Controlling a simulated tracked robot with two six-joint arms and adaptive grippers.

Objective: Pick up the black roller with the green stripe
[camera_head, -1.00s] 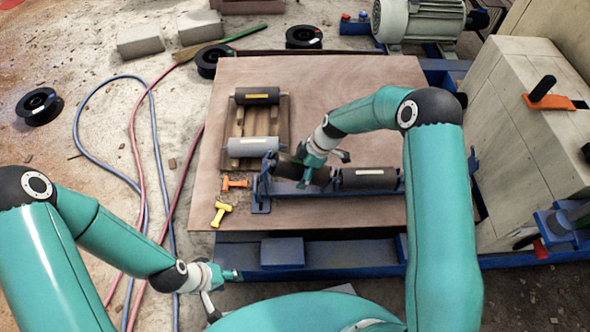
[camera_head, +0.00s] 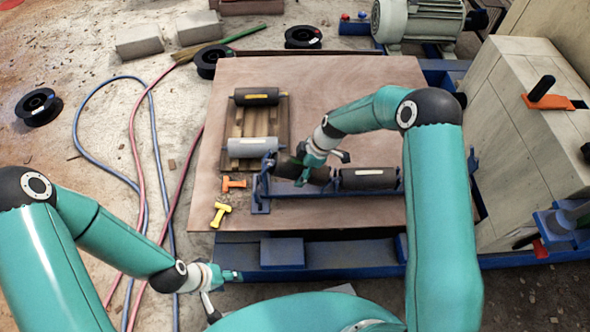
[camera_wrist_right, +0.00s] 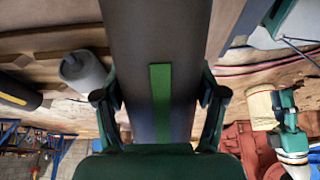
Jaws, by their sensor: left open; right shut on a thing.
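The black roller with the green stripe (camera_wrist_right: 155,60) is between the fingers of my right gripper (camera_wrist_right: 158,100), which is shut on it; the stripe faces the wrist camera. In the head view this roller (camera_head: 287,167) is at the left part of the blue frame (camera_head: 330,194), partly hidden by my right gripper (camera_head: 306,174). It looks slightly raised above the frame's rail. My left gripper (camera_head: 222,290) is open and empty at the lower left, in front of the board.
Another black roller (camera_head: 369,178) lies in the frame's right part. A yellow-labelled black roller (camera_head: 257,96) and a grey roller (camera_head: 252,147) lie on a wooden pallet (camera_head: 236,120). Orange (camera_head: 233,183) and yellow (camera_head: 221,213) tools lie beside the frame. Hoses cross the left floor.

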